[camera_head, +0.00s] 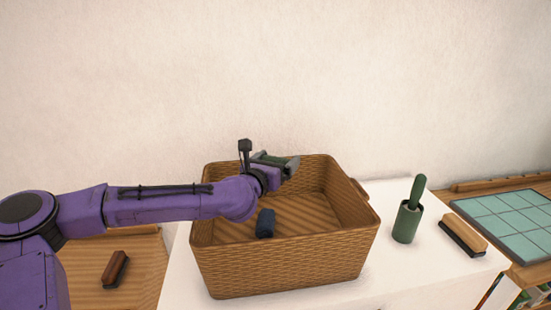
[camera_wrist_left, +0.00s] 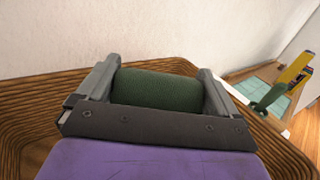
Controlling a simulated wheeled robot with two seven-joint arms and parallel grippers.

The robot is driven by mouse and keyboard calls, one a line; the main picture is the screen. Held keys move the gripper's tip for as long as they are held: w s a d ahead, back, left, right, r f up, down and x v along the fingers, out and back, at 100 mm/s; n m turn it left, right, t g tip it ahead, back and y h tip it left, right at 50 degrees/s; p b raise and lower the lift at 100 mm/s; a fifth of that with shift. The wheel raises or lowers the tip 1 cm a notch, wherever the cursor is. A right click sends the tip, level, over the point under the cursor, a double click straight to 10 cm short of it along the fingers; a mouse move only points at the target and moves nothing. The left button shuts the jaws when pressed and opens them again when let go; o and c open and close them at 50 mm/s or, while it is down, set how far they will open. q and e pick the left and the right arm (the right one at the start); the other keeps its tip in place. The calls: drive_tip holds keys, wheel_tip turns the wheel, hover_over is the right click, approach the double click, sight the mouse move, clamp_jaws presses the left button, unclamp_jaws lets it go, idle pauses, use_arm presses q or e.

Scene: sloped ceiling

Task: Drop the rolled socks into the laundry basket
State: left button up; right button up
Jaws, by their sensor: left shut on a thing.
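The laundry basket (camera_head: 285,272) is brown, woven and open-topped, and stands on a white surface. A dark blue rolled pair of socks (camera_head: 265,223) lies inside it at the left. My left gripper (camera_head: 285,163) is over the back part of the basket. In the left wrist view my left gripper (camera_wrist_left: 157,92) is shut on a green rolled pair of socks (camera_wrist_left: 157,88), held across between the two fingers. The basket rim also shows in that view (camera_wrist_left: 30,95). In the head view the green roll is mostly hidden by the gripper. My right gripper is not in view.
A green holder with a green-handled brush (camera_head: 406,222) stands right of the basket. A wooden brush (camera_head: 463,236) lies farther right, near a teal tiled board (camera_head: 510,220). A brown brush (camera_head: 115,268) lies on the lower left wooden surface. A wall stands behind.

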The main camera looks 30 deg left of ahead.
use_arm(q)
drive_tip(key=o, duration=0.7)
drive_tip(key=shift+d+r, duration=0.1)
drive_tip(key=shift+d, duration=0.05)
drive_tip(key=shift+s+r, duration=0.4)
drive_tip(key=shift+s, duration=0.35)
drive_tip(key=shift+s+a, duration=0.15)
drive_tip(key=shift+a, duration=0.05)
drive_tip(key=shift+s+f, duration=0.15)
drive_tip(key=s, duration=0.3)
drive_tip(key=s+b, duration=0.1)
drive_tip(key=s, duration=0.2)
drive_tip(key=s+b, duration=0.1)
drive_tip(key=s, duration=0.3)
drive_tip(key=shift+d, duration=0.25)
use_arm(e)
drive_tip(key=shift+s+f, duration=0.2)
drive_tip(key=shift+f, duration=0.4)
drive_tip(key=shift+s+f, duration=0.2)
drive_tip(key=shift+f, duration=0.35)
use_arm(q)
drive_tip(key=shift+r, duration=0.2)
drive_tip(key=shift+f, duration=0.1)
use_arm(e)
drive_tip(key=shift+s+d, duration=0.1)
